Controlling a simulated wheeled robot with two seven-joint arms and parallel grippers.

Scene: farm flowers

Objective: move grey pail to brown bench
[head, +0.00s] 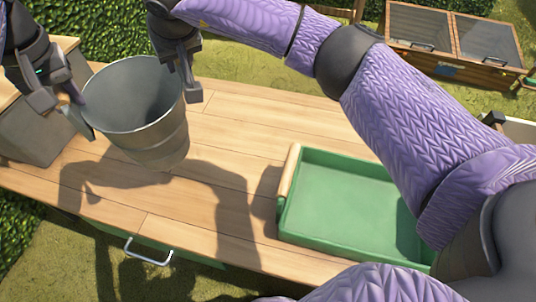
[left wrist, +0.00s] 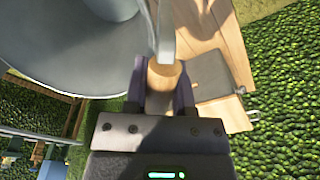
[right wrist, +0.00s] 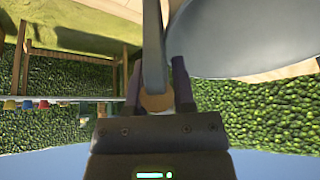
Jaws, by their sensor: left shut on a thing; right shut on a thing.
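The grey pail (head: 135,97) is in the upper left of the head view, over a wooden-topped bench (head: 200,190). It looks roughly upright, with its open mouth up. Whether its base touches the planks is hard to tell. My left gripper (head: 76,108) is shut on the left side of the pail, at a handle. My right gripper (head: 188,82) is shut on its right side. The pail also fills the upper left of the left wrist view (left wrist: 80,40) and the upper right of the right wrist view (right wrist: 240,40). I cannot tell if this is the brown bench.
A green tray (head: 345,195) with a wooden handle sits on the bench at right. A grey box (head: 40,135) stands at the left end. A wooden cold frame (head: 450,60) is at the back right. Planks between pail and tray are clear.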

